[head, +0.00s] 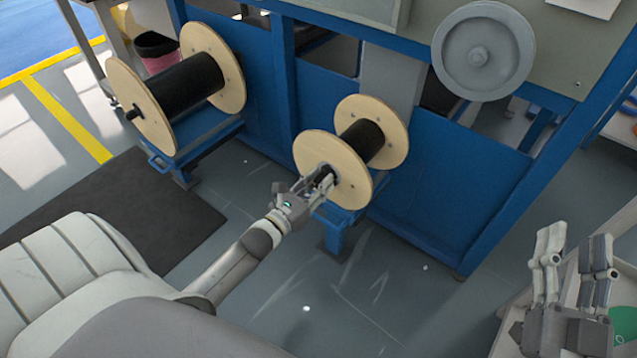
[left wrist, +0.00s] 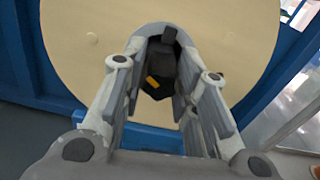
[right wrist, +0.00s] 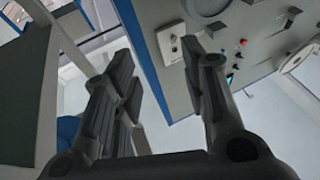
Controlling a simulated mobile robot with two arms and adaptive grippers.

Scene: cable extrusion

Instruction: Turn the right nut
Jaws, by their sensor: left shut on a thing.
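The right spool (head: 352,188) has wooden discs and a black core and sits on a blue stand. Its dark nut (left wrist: 160,68), with a small yellow mark, is at the centre of the near disc in the left wrist view. My left gripper (head: 322,180) is at the hub of that disc. Its fingers (left wrist: 165,85) are shut on the nut, one on each side, and partly hide it in the head view. My right gripper (head: 575,250) is at the lower right, away from the spools; its fingers (right wrist: 165,85) are apart with nothing between them.
A larger left spool (head: 143,105) stands on its own blue stand. A blue machine frame (head: 440,180) with a grey wheel (head: 482,52) is behind the spools. A pale cart or tray with a green item (head: 622,325) lies by my right gripper. The grey floor in front is clear.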

